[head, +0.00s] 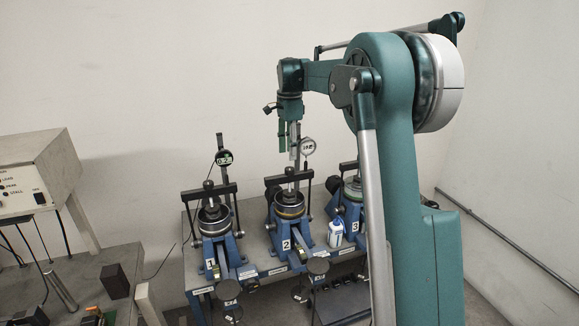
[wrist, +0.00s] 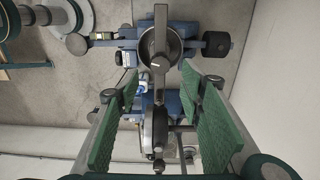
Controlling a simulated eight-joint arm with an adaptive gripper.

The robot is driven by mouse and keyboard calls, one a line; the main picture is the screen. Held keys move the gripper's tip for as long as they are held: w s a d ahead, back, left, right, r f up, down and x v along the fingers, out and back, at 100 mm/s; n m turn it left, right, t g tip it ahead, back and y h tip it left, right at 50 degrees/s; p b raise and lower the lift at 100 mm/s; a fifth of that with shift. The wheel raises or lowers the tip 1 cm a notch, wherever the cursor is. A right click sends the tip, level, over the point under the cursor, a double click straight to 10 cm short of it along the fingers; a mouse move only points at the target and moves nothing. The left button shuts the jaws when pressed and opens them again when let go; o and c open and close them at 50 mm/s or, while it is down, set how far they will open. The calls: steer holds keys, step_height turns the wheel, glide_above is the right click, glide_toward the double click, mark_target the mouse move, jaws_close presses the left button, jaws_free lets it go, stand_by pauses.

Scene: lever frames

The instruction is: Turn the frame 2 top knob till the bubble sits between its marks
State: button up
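Frame 2 (head: 290,215) is the middle of three blue lever frames, with a "2" plate on its front. It carries a round brass-banded cup and a dark crossbar. Its top knob (head: 290,171) is a small dark piece above the crossbar. My gripper (head: 289,143) hangs just above this knob, with green-padded fingers pointing down. In the wrist view my gripper (wrist: 163,85) shows its two green pads wide apart, with nothing held. A grey bar and dark round parts show beyond and between them. The bubble and its marks are too small or hidden to make out.
Frame 1 (head: 213,218) stands left and frame 3 (head: 350,190) right, partly behind my arm. Dial gauges (head: 308,146) (head: 224,157) rise on posts close by. A white bottle (head: 335,234) stands between frames 2 and 3. A control box (head: 40,172) is at far left.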

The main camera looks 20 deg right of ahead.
mark_target(290, 168)
steer(key=shift+f, duration=0.1)
steer(key=shift+f+p, duration=0.3)
steer(key=shift+f, duration=3.5)
steer(key=c, duration=0.9)
